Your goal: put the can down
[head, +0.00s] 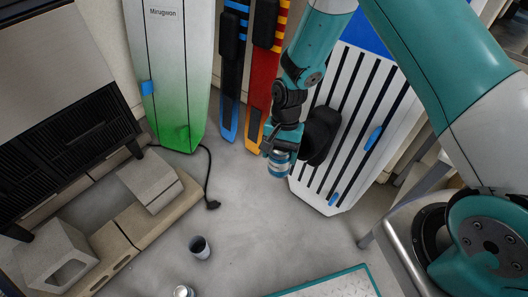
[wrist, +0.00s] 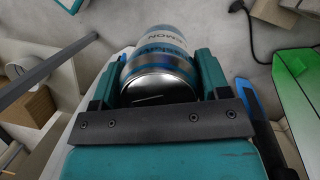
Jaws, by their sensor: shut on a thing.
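A silver and blue can (head: 279,163) is in my gripper (head: 281,156) near the middle of the head view. In the wrist view the can (wrist: 157,58) sits between the two teal fingers, with one finger against each side. Its metal end faces the wrist camera, and lettering shows on its side. My gripper hangs in front of the white striped board. I cannot tell the exact height of the can above the grey floor (head: 255,225).
A dark cup (head: 200,247) and a small can-like object (head: 183,291) stand on the floor at lower left. A black cable plug (head: 212,205) lies nearby. Boards (head: 176,70) lean along the back wall. A teal-edged panel (head: 335,284) is at the bottom. Clear floor lies in the centre.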

